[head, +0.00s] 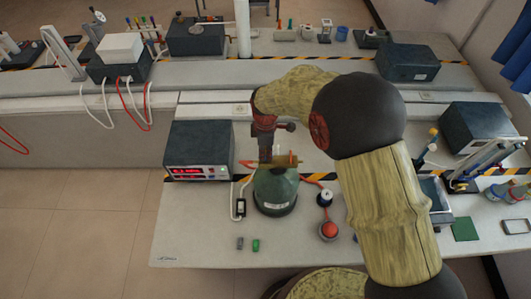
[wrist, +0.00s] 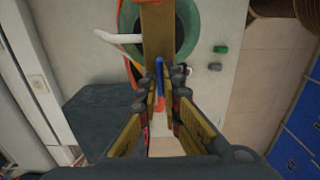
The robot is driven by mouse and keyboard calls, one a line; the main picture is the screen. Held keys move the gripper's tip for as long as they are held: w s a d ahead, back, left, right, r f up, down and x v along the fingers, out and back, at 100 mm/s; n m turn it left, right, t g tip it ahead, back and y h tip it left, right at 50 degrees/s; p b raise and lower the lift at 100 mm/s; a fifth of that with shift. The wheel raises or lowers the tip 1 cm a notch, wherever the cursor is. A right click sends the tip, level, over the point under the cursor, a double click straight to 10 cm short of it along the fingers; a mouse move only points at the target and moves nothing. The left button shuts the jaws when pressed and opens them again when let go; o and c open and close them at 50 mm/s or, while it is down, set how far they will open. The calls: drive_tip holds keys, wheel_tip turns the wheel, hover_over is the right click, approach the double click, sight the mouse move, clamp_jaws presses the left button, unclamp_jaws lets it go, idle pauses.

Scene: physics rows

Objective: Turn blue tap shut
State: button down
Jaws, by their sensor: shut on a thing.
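The blue tap (wrist: 160,72) shows in the wrist view as a narrow blue lever at the end of a brass body (wrist: 157,30). My gripper (wrist: 160,103) has its two fingertips closed in on either side of this lever. In the head view, my gripper (head: 267,150) reaches down to the brass fitting (head: 288,161) on top of a green rounded vessel (head: 275,194). The blue tap is hidden there behind my gripper. A white lever (wrist: 117,37) sticks out left of the brass body in the wrist view. How far the tap is turned cannot be told.
A dark box with a red display (head: 196,150) stands left of the vessel. A red knob device (head: 328,230) and small green block (head: 256,245) lie on the bench nearby. Burette-like stands and a dark box (head: 475,127) are at right.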

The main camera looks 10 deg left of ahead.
drive_tip(key=shift+m+b, duration=0.3)
drive_tip(key=shift+m, duration=0.1)
drive_tip(key=m+b, duration=0.2)
drive_tip(key=m, duration=0.2)
drive_tip(key=shift+f+b, duration=0.1)
drive_tip(key=shift+b, duration=0.3)
drive_tip(key=m+b, duration=0.2)
drive_tip(key=m, duration=0.3)
drive_tip(key=shift+m, duration=0.4)
drive_tip(key=m+b, duration=0.1)
drive_tip(key=m, duration=0.2)
drive_tip(key=shift+m, duration=0.3)
drive_tip(key=shift+m+b, duration=0.65)
drive_tip(key=shift+m, duration=1.25)
drive_tip(key=shift+r, duration=0.2)
drive_tip(key=c, duration=2)
unclamp_jaws()
